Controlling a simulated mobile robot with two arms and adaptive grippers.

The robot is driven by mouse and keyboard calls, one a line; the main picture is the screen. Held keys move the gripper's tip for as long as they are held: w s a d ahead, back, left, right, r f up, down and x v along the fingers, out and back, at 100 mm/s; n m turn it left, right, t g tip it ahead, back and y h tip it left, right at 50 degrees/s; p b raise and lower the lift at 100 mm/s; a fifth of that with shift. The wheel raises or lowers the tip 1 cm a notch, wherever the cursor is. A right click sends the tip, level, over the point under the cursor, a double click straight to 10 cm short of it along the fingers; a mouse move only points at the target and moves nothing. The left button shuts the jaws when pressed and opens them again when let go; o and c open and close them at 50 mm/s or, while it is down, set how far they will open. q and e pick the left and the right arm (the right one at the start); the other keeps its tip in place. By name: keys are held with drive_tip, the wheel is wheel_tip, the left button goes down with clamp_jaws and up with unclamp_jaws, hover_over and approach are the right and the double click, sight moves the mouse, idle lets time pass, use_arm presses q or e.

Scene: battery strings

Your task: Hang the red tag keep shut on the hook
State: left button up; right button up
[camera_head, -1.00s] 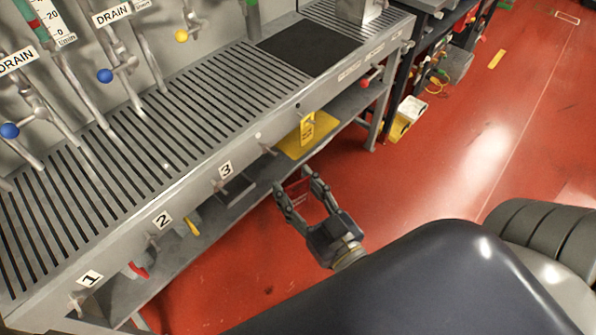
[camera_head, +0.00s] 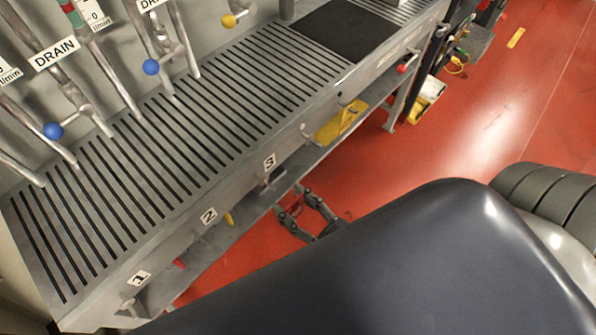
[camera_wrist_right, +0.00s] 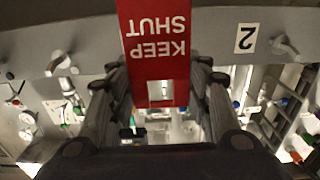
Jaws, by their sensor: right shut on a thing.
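The red tag (camera_wrist_right: 155,45) with white "KEEP SHUT" letters fills the top middle of the right wrist view, its text upside down. My right gripper (camera_wrist_right: 155,90) is shut on it. In the head view my right gripper (camera_head: 301,200) is low in front of the bench's front face, below and right of label 3 (camera_head: 269,161); the tag shows only as a small red patch there. My left gripper is out of view.
The slatted steel bench (camera_head: 190,135) has labels 1 (camera_head: 139,278) and 2 (camera_head: 208,215) on its front. A yellow item (camera_head: 340,124) is on the shelf below. My dark arm covers the lower right. Red floor is open at right.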

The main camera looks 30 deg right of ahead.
sight(267, 184)
drive_tip(key=shift+b+x, duration=0.4)
drive_tip(key=shift+x, duration=0.75)
drive_tip(key=shift+w+f, duration=0.15)
drive_tip(key=shift+w, duration=0.05)
drive_tip(key=shift+w+a+b, duration=0.25)
drive_tip(key=shift+w+b, duration=0.05)
drive_tip(key=shift+w, duration=0.2)
drive_tip(key=shift+b+x, duration=0.35)
drive_tip(key=shift+x, duration=0.65)
drive_tip(key=shift+w+a+f, duration=0.2)
drive_tip(key=shift+w+a, duration=0.05)
drive_tip(key=shift+w, duration=0.45)
drive_tip(key=shift+w+a+f+b, duration=0.2)
drive_tip(key=shift+w+f+b, duration=0.1)
drive_tip(key=shift+w, duration=0.2)
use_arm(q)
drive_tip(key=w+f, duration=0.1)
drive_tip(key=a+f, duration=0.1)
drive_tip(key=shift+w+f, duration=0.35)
use_arm(e)
drive_tip(key=shift+w+f, duration=0.15)
drive_tip(key=shift+w, duration=0.05)
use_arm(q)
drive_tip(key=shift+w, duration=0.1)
